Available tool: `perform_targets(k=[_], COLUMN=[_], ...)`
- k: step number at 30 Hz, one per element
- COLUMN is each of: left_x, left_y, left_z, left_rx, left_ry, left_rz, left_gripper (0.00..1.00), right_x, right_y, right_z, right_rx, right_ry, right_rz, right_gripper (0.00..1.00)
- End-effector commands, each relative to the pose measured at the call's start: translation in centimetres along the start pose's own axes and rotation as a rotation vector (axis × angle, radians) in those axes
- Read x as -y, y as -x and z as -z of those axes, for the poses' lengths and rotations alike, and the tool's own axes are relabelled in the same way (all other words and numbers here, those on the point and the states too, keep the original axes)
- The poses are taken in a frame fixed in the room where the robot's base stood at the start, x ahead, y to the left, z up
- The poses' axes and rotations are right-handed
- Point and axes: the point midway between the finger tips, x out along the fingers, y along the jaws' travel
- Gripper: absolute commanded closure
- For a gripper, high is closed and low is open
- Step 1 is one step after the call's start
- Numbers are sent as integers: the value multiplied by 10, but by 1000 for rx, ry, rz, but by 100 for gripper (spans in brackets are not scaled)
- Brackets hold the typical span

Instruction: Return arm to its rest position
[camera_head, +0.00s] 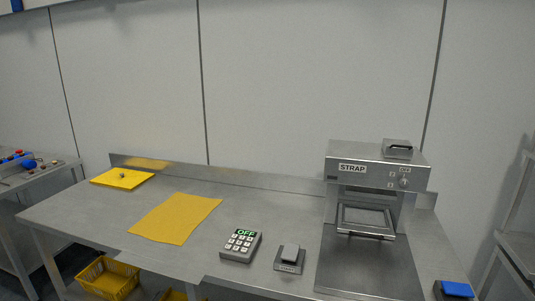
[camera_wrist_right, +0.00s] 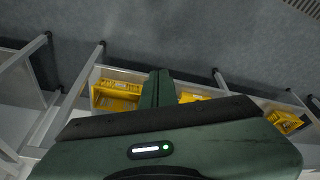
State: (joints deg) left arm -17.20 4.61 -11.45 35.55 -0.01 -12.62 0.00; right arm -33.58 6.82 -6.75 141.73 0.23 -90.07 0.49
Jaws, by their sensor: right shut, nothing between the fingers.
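My right gripper (camera_wrist_right: 158,74) shows in the right wrist view, with its two dark green fingers together and nothing between them. It points out over the floor, with yellow crates beyond it, and touches nothing that I can see. The green wrist body with a small lit panel fills the lower part of that view. Neither arm shows in the head view, and my left gripper is in neither view.
A steel table (camera_head: 110,222) carries a yellow mat (camera_head: 176,218), a yellow board (camera_head: 122,178), a keypad reading OFF (camera_head: 240,245), a small grey device (camera_head: 289,259) and a STRAP machine (camera_head: 375,165). Yellow crates (camera_head: 108,278) stand below, also in the wrist view (camera_wrist_right: 115,96). Bare floor lies beyond.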

Motion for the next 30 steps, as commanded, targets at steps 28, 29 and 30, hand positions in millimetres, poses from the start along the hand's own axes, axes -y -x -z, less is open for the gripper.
perform_targets(k=[28,29,30], left_x=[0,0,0], left_y=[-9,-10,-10], left_z=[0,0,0], left_rx=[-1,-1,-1], left_ry=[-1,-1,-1], left_rz=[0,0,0], left_gripper=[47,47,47], right_x=[12,12,13], right_y=[-299,-308,-319], right_z=[-146,-159,-177], right_rx=[142,149,157], right_ry=[34,36,38], right_rz=[16,17,18], right_gripper=[100,100,100])
